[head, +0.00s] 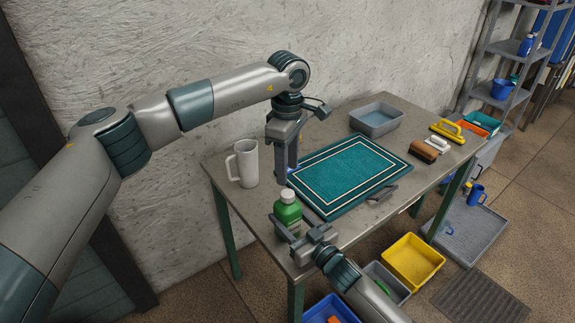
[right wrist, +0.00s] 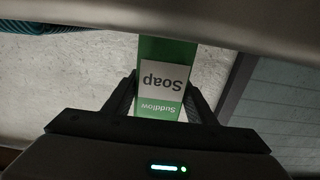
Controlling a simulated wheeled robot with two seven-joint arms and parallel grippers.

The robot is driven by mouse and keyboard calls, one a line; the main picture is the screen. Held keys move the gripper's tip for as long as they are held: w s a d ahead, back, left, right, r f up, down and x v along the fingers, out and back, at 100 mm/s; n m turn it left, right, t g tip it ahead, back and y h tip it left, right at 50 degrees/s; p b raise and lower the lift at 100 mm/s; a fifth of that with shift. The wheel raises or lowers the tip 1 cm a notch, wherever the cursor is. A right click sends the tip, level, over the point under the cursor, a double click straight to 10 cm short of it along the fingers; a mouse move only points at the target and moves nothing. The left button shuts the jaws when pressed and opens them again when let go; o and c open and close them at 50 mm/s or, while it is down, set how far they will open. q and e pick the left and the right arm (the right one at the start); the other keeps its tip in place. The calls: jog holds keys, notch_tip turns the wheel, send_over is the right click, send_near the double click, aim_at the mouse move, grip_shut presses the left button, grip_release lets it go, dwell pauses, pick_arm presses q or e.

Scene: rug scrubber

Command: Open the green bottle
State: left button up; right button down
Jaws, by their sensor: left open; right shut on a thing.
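The green bottle (head: 287,214) stands upright near the front left corner of the table, with its white cap (head: 287,195) on. My right gripper (head: 291,237) is shut on the bottle's body from the front. In the right wrist view the green bottle (right wrist: 165,106) is between the two fingers, its label reading "Suddlow Soap" upside down. My left gripper (head: 285,172) is open, points down, and is behind and above the bottle, apart from the cap. The cap is out of the right wrist view.
A white mug (head: 244,164) stands left of the left gripper. A teal rug (head: 350,172) covers the table's middle. A grey basin (head: 377,120), brushes (head: 423,151) and a yellow-handled scrubber (head: 447,130) are farther back. A yellow bin (head: 413,261) is on the floor.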

aim_at(288, 193)
pick_arm(q)
jog(key=m, duration=0.4)
jog(key=shift+m, duration=0.3)
jog(key=m, duration=0.5)
jog(key=shift+m, duration=0.4)
jog(key=m, duration=0.9)
jog(key=shift+f, duration=0.1)
jog(key=shift+f, duration=3.9)
jog(key=shift+c, duration=0.4)
jog(key=c, duration=1)
